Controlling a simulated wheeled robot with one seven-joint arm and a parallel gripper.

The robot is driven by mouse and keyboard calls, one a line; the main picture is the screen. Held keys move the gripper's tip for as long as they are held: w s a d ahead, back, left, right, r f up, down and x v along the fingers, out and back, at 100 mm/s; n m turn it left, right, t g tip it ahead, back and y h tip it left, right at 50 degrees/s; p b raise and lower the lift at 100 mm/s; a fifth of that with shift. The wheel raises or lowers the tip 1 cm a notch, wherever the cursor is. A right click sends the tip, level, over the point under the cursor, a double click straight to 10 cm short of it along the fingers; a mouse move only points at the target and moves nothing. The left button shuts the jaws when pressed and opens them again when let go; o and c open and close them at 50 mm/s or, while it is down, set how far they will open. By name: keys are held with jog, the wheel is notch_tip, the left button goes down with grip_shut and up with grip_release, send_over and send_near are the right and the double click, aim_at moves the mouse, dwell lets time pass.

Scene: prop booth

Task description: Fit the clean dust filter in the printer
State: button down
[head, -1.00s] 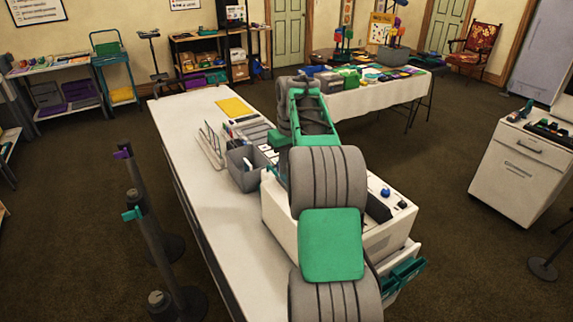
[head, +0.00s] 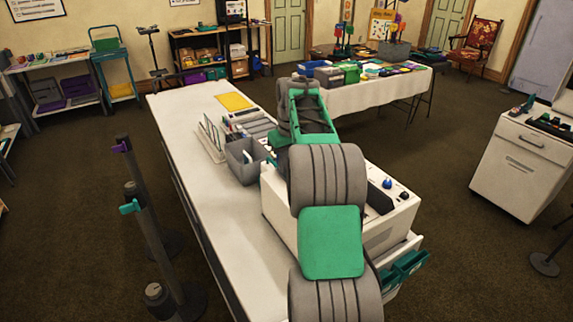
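A white boxy machine (head: 388,229), which looks like the printer, stands on the long white counter. It has a blue knob (head: 387,184) and a dark recess on top, and my arm covers much of it. Teal parts (head: 404,268) stick out low at its front right. My grey and green arm reaches over the machine toward the grey bin. My gripper is hidden behind the arm, so its fingers and anything in them do not show. I cannot make out the dust filter.
A grey open bin (head: 244,163), a rack of flat pieces (head: 212,140) and a yellow sheet (head: 233,101) sit on the counter (head: 190,130). Barrier posts (head: 150,225) stand close on its left. A white cabinet (head: 521,165) stands at right, with open floor between.

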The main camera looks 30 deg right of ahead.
jog(key=shift+f, duration=0.25)
jog(key=c, duration=1.4)
grip_release()
jog(key=r, duration=0.2)
jog(key=r+p, duration=0.1)
jog(key=r, duration=0.2)
jog(key=s+r+p, duration=0.1)
jog(key=r, duration=0.1)
jog(key=shift+r, duration=0.4)
